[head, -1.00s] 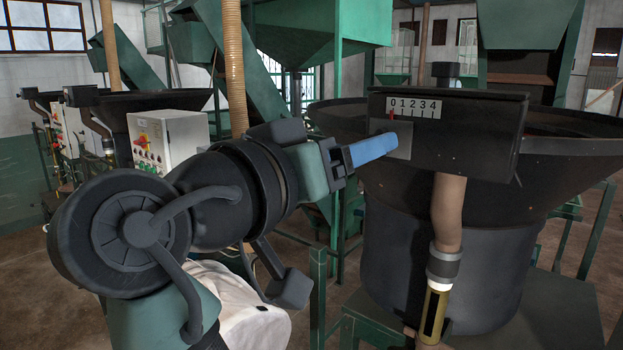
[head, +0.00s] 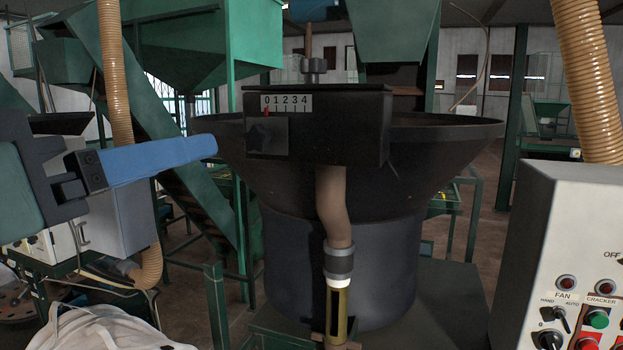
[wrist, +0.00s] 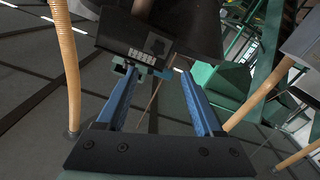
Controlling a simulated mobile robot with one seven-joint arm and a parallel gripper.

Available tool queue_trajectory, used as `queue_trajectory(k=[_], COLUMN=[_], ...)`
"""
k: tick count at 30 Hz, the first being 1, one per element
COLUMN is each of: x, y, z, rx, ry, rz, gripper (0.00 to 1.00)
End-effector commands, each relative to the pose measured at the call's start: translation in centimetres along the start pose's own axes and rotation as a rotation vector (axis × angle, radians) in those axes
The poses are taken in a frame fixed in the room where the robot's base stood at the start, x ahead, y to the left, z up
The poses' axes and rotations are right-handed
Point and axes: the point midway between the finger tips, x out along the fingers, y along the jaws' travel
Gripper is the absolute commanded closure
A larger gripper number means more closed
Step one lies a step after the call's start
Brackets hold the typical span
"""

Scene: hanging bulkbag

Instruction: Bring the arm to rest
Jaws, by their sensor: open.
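My gripper (head: 212,146) reaches in from the left edge of the head view, its blue fingers pointing right and level. From that side the fingers overlap into one shape. In the wrist view my gripper (wrist: 157,72) shows two blue fingers spread well apart with nothing held between them. In the head view the fingertips appear just left of the black hopper (head: 440,150); I cannot tell the distance in depth.
A black scale box (head: 340,130) marked 0 to 4 is in front of the hopper. A control cabinet (head: 560,250) stands close at right. A white bag (head: 105,332) lies low at left. Ribbed hoses (head: 117,80) and green frames stand around.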

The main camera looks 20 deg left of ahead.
Motion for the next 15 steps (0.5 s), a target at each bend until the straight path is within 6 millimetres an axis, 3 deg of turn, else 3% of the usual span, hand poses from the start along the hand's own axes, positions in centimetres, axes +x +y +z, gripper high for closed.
queue_trajectory(k=[4,8,11,15], x=[0.2,2.3,4.5,6.2], y=[0.1,1.1,3.0,7.0], z=[0.2,1.0,1.8,3.0], rx=[0.001,0.017,0.053,0.128], ry=[0.004,0.07,0.169,0.344], rz=[0.0,-0.015,-0.028,-0.026], gripper=[0.32,0.32,0.32,0.32])
